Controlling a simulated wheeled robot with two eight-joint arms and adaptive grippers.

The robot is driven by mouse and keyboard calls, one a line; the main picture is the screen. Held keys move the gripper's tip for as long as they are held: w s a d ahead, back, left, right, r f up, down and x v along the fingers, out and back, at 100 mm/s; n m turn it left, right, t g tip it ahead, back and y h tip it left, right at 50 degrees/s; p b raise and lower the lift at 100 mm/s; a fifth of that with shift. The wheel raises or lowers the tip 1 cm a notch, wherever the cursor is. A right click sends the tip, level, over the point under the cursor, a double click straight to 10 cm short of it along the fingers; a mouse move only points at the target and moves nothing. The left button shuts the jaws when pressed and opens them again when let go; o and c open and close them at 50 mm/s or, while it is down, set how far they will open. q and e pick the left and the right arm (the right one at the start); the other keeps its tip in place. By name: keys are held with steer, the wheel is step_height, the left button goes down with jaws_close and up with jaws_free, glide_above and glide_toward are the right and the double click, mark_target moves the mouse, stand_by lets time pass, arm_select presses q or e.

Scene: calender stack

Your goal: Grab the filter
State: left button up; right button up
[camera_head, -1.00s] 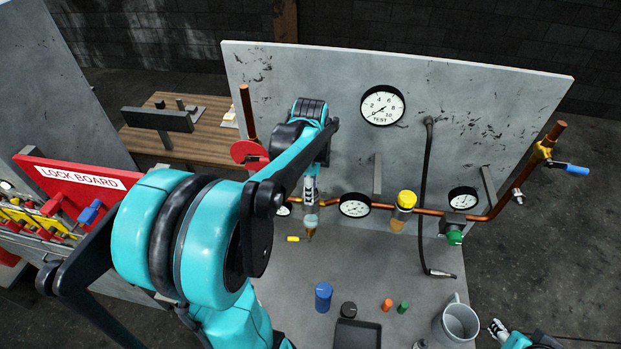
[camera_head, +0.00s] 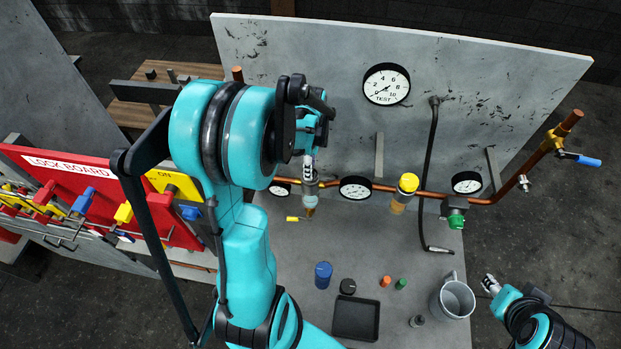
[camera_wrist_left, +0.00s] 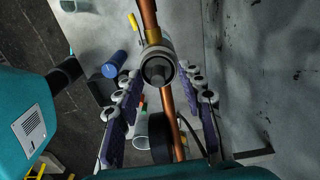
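A filter with a grey head and an amber lower bowl (camera_head: 311,200) sits on the copper pipe, below my left gripper (camera_head: 308,168) in the head view. In the left wrist view the filter's round grey end (camera_wrist_left: 158,70) lies between the two finger pads of my left gripper (camera_wrist_left: 164,76). The fingers are open with gaps to the filter on both sides. A second, yellow-capped amber unit (camera_head: 404,194) is farther right on the pipe. My right gripper (camera_head: 490,285) is low at the right, small and away from the filter; its opening is unclear.
The copper pipe (camera_head: 335,183) runs along a grey back panel (camera_head: 300,70) with gauges. A blue cylinder (camera_head: 323,275), a black tray (camera_head: 356,318) and a grey mug (camera_head: 456,299) stand on the table. The red lock board (camera_head: 100,180) is at left.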

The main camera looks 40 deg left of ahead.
arm_select(q)
steer(key=shift+s+d, duration=0.15)
steer(key=shift+s, duration=0.05)
steer(key=shift+w+f, duration=0.1)
jaws_close()
steer(key=shift+r, duration=0.2)
